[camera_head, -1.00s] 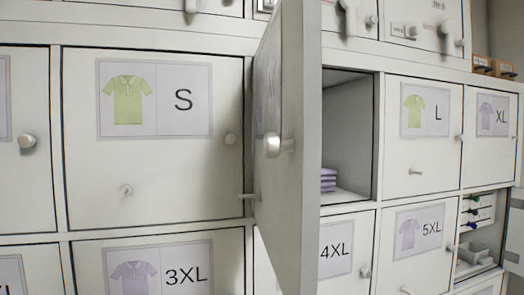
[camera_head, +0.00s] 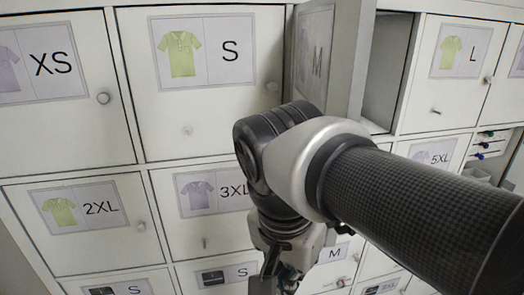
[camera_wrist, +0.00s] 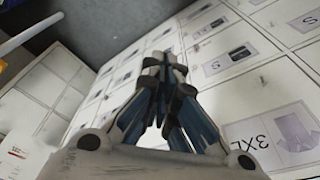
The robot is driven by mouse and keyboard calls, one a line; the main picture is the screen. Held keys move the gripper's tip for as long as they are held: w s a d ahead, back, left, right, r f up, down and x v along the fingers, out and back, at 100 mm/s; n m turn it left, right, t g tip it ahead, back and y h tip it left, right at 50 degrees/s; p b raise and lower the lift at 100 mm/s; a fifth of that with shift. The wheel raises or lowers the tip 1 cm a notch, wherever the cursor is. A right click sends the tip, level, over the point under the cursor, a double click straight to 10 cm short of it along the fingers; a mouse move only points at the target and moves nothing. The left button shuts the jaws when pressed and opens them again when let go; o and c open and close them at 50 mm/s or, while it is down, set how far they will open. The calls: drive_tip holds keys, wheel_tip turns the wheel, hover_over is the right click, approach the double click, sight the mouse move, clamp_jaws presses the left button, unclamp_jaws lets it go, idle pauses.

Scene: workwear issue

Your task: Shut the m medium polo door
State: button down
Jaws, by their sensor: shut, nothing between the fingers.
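The M polo door (camera_head: 318,62) stands open in the head view, swung out from its compartment between the S and L doors. Its label with an M shows on the face turned left. The open compartment (camera_head: 386,75) shows to the right of the door; its inside is mostly hidden by the door and my arm. My gripper (camera_head: 280,284) points down at the bottom of the head view, below the M door and apart from it. In the wrist view my gripper (camera_wrist: 163,62) is shut and empty, in front of the lower lockers.
Shut doors surround the opening: S polo (camera_head: 205,130), L polo (camera_head: 440,92), 2XL (camera_head: 85,245) and 3XL (camera_head: 205,235), each with a small protruding knob. An open compartment with pens (camera_head: 487,146) is at the right. Dark floor (camera_wrist: 105,25) shows in the wrist view.

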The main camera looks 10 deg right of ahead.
drive_tip(key=w+a+r+m+g+h+p, duration=0.1)
drive_tip(key=w+a+r+m+p, duration=0.2)
drive_tip(key=r+m+p, duration=0.45)
drive_tip(key=w+a+r+m+g+h+p, duration=0.1)
drive_tip(key=w+a+r+m+h+p, duration=0.2)
drive_tip(key=r, duration=0.8)
drive_tip(key=s+d+f+y+p, duration=0.1)
drive_tip(key=d+f+p, duration=0.1)
drive_tip(key=d+f, duration=0.6)
drive_tip(key=shift+s+f, duration=0.25)
drive_tip(key=shift+f, duration=0.4)
drive_tip(key=shift+d+n, duration=0.1)
drive_tip(key=shift+n, duration=0.15)
